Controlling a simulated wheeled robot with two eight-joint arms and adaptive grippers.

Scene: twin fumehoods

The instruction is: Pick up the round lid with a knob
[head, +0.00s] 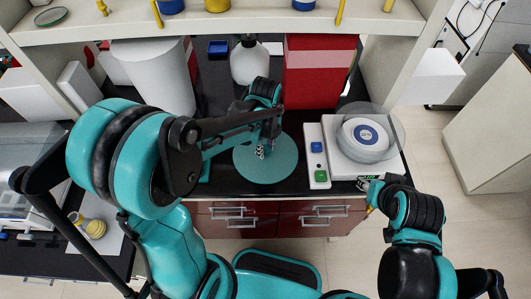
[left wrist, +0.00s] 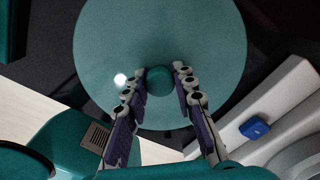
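The round teal lid (head: 250,172) lies flat on the dark worktop near its front edge. It fills the upper middle of the left wrist view (left wrist: 110,45), with its small round knob (left wrist: 158,76) at the centre. My left gripper (head: 265,150) is over the lid. In the left wrist view its two fingers (left wrist: 162,88) stand on either side of the knob, with narrow gaps beside it, so it looks open. In the head view the gripper hides the knob. My right gripper (head: 370,190) is by the worktop's front right; its finger opening is unclear.
A white device with a round clear cover (head: 366,137) stands right of the lid, beside a white strip with blue and green buttons (head: 316,155). A red box (head: 319,75), a white bottle (head: 249,62) and a white cylinder (head: 150,75) stand behind. A shelf crosses above.

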